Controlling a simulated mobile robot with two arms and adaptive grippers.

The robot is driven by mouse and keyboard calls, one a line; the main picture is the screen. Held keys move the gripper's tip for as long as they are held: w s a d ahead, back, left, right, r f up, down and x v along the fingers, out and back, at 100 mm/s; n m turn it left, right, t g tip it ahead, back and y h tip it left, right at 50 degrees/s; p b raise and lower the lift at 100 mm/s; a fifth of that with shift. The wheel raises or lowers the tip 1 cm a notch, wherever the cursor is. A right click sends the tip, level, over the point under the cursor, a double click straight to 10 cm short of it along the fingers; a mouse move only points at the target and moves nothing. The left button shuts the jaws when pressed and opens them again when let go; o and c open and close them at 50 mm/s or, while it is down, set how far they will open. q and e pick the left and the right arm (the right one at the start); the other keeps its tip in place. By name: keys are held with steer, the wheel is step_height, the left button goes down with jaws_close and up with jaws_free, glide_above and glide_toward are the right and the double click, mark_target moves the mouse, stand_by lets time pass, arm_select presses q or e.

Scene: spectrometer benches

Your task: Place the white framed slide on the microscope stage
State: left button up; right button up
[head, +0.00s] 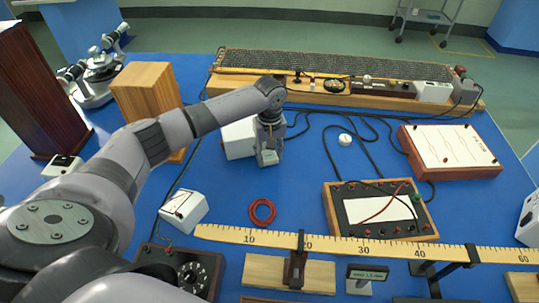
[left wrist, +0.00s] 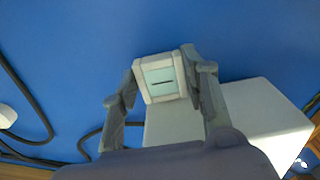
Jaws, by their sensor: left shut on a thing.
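The white framed slide (left wrist: 160,78) is a small white square frame with a pale green window and a dark line across it. My left gripper (head: 267,152) is shut on it, with one finger on each side in the left wrist view. In the head view the slide (head: 268,158) shows only as a small pale patch at the fingertips, over the blue table. I cannot make out a microscope stage in either view. My right gripper is not in view.
A white box (head: 238,140) stands right beside my left gripper. A wooden block (head: 146,92) and a metal instrument with tubes (head: 98,70) stand left. Black cables (head: 320,116) run behind.

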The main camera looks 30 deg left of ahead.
arm_select(q)
steer(key=shift+f, duration=0.4)
steer(key=o, duration=1.1)
steer(key=shift+f, duration=0.1)
